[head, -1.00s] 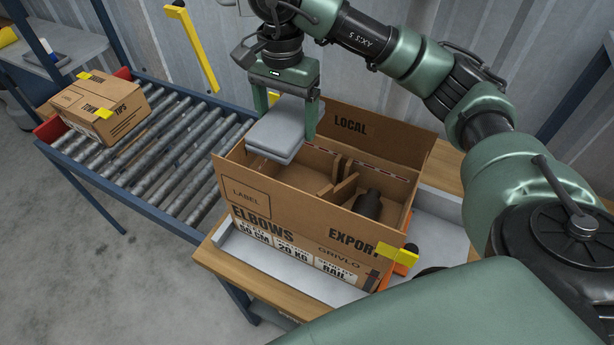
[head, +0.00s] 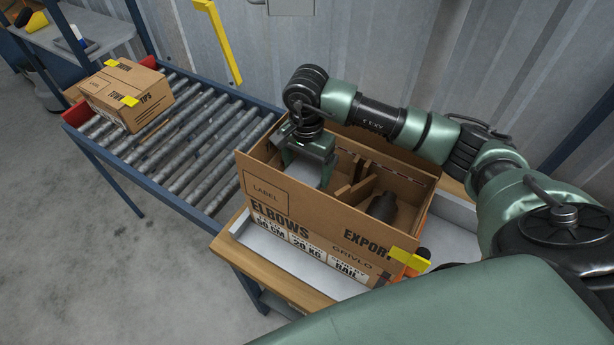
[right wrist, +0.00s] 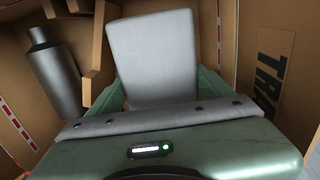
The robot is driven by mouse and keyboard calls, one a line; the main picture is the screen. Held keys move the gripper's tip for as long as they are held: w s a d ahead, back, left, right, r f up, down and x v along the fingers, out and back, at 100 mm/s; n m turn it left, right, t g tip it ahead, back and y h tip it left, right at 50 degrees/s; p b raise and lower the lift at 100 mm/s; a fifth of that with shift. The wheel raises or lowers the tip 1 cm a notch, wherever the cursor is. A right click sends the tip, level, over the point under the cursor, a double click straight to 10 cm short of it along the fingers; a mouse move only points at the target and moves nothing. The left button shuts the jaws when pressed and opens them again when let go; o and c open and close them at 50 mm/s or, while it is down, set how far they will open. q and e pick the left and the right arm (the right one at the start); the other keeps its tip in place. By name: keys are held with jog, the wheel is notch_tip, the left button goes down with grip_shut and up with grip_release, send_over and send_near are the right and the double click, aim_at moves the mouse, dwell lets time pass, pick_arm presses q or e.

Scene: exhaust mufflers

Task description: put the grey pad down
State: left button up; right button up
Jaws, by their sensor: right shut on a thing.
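The grey pad (right wrist: 155,58) is a flat, rounded rectangle between the fingers of my right gripper in the right wrist view. My right gripper (head: 308,172) is shut on it and reaches down into the left part of the open cardboard box (head: 270,207). In the head view the box's front wall and the gripper hide most of the pad. I cannot tell whether the pad touches the box floor. My left gripper is not in view.
A dark muffler (head: 383,206) lies in the box's right part, beside cardboard dividers (head: 357,188); it also shows in the right wrist view (right wrist: 55,75). The box stands in a grey tray (head: 262,246). A closed carton (head: 125,95) sits on the roller conveyor (head: 200,150) at left.

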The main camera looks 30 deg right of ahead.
aim_at(307, 181)
notch_tip(307, 181, down, 4)
jog(key=shift+f+p, duration=0.1)
jog(key=shift+p, duration=0.4)
jog(key=shift+f+b, duration=0.65)
jog(key=shift+b, duration=0.2)
jog(key=o, duration=1.3)
jog(key=shift+c, duration=0.2)
jog(key=shift+r, duration=0.1)
